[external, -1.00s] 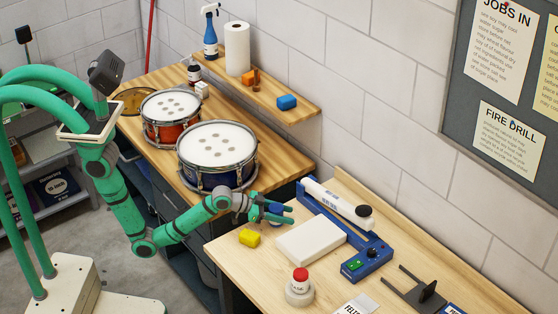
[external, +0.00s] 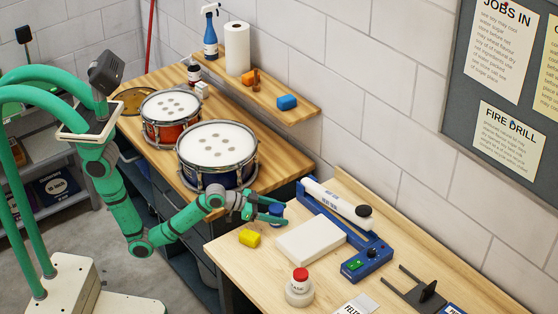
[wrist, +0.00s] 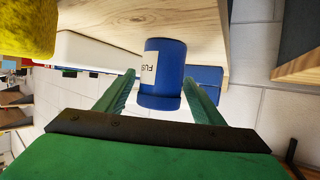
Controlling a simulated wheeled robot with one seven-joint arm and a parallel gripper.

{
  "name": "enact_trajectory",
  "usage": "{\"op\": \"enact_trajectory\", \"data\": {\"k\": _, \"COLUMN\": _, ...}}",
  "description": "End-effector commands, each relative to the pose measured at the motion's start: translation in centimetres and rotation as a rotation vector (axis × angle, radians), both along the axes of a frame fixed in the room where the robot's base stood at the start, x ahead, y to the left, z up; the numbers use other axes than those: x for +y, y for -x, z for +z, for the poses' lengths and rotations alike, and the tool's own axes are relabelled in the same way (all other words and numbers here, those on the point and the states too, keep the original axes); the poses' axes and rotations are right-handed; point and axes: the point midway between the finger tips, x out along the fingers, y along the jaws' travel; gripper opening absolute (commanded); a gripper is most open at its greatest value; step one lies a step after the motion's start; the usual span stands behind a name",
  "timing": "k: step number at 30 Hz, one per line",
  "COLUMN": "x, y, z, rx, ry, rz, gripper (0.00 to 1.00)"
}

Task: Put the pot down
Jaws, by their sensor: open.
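The pot is a small blue cylinder with a wider blue cap and a white label. In the external view the pot (external: 276,209) is on the wooden bench near its left corner, partly hidden by my fingers. In the wrist view, which is turned over, the pot (wrist: 165,58) appears upright on the bench between the fingertips. My gripper (external: 282,213) is open. Its fingers (wrist: 160,78) lie to either side of the pot, with a visible gap at the right finger; whether the left one touches is hard to tell.
A yellow block (external: 249,238) lies just in front of the pot. A white slab (external: 311,239) and a blue sealer (external: 368,250) lie to its right. A round device with a red top (external: 299,288) stands nearer. The blue drum (external: 216,155) is behind my wrist.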

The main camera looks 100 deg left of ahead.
Motion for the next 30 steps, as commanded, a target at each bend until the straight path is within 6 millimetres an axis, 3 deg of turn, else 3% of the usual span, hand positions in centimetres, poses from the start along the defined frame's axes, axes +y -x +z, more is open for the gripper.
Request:
{"op": "enact_trajectory", "data": {"k": 6, "x": -0.8, "y": 4.2, "z": 1.7, "rx": 0.000, "ry": -0.001, "rz": 0.000, "gripper": 0.62}}
{"op": "enact_trajectory", "data": {"k": 13, "x": -1.4, "y": 7.4, "z": 3.1, "rx": -0.001, "ry": 0.001, "rz": 0.000, "gripper": 0.62}}
{"op": "enact_trajectory", "data": {"k": 19, "x": -1.7, "y": 8.5, "z": 3.6, "rx": -0.001, "ry": 0.001, "rz": 0.000, "gripper": 0.62}}
{"op": "enact_trajectory", "data": {"k": 30, "x": -1.7, "y": 8.5, "z": 3.6, "rx": 0.000, "ry": 0.001, "rz": 0.000, "gripper": 0.62}}
